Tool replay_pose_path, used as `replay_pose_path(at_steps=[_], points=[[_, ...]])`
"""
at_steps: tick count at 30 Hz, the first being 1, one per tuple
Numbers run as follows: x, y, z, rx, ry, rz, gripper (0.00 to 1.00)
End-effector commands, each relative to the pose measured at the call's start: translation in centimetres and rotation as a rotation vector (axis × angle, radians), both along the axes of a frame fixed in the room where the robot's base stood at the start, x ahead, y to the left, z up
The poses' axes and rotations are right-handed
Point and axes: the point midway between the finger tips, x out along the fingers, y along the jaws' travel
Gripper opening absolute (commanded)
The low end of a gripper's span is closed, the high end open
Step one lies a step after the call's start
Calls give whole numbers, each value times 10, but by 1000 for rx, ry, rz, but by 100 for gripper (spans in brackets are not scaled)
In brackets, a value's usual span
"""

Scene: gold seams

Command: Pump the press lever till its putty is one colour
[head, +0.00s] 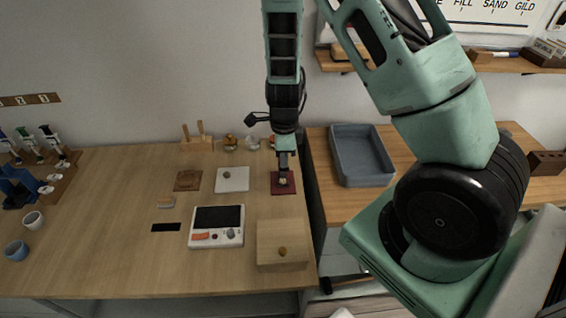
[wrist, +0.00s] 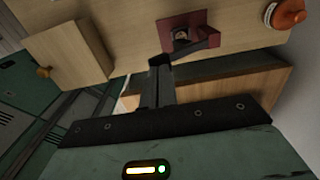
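A small tan piece (head: 283,181) is on that mat, right at the fingertips. The wrist view shows the mat (wrist: 168,22) with a small dark piece (wrist: 181,38) beside my fingers (wrist: 165,65); I cannot tell whether they touch or grip it. A dark blue stand-like device (head: 17,186) is at the far left; I cannot tell whether it is the press. No lever or putty colour can be made out clearly.
A white pad (head: 240,184) with a small lump, a white device with a dark screen (head: 217,226) and a wooden box with a knob (head: 270,235) lie near the mat. A grey tray (head: 360,155) is on the right bench.

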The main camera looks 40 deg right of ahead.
Motion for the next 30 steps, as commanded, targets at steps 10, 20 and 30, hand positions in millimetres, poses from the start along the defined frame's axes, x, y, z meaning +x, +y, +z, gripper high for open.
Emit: replay_pose_path(at_steps=[10,20,30], points=[[-3,2,-9,-1,-1,1,0],[-6,4,-16,-1,-1,-1,0],[-9,6,-25,-2,-1,0,0]])
